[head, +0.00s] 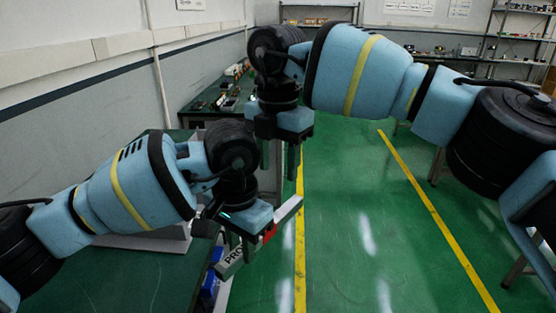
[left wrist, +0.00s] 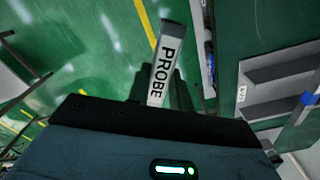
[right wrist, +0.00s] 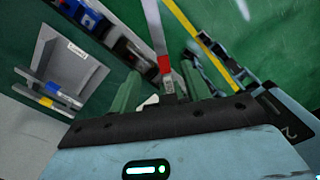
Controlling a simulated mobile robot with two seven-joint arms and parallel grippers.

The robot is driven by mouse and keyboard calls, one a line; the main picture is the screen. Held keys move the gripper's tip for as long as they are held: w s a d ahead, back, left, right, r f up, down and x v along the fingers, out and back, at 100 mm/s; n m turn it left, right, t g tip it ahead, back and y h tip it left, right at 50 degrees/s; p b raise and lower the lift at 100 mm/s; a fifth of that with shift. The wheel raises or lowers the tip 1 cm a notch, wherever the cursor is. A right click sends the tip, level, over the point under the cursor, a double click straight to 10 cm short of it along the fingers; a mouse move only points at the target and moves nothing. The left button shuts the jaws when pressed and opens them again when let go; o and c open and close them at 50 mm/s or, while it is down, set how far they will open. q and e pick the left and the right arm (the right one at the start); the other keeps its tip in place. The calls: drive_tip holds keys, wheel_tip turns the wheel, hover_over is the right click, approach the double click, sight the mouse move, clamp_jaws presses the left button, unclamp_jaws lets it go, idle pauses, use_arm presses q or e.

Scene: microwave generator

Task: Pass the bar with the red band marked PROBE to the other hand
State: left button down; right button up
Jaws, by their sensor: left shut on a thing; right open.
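The bar with the red band (head: 270,233), marked PROBE, is held in the air, tilted, off the bench edge. My left gripper (head: 243,252) is shut on it near the band. The lettered end (head: 233,257) is at the lower left, the pale bare end (head: 291,208) at the upper right. In the left wrist view the PROBE lettering (left wrist: 165,72) is readable. My right gripper (head: 281,168) is open and points down above the pale end. In the right wrist view the bar (right wrist: 153,25) and its red band (right wrist: 164,64) appear beyond the open fingers; contact is unclear.
A grey rack (right wrist: 72,62) on the green bench holds bars with blue and yellow bands. A blue object (head: 210,287) is near the bench edge below my left gripper. Another bench (head: 200,108) with small parts stands behind. The green floor (head: 355,215) at right is clear.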

sight(278, 215)
drive_tip(key=shift+f, duration=0.15)
wheel_tip(278, 215, down, 12)
drive_tip(key=shift+r, duration=0.1)
idle(0.5)
clamp_jaws()
use_arm(q)
drive_tip(key=c, duration=1.2)
unclamp_jaws()
use_arm(e)
drive_tip(key=shift+r, duration=0.1)
use_arm(q)
drive_tip(key=shift+o, duration=0.2)
drive_tip(key=shift+r, duration=0.1)
wheel_tip(278, 215, up, 12)
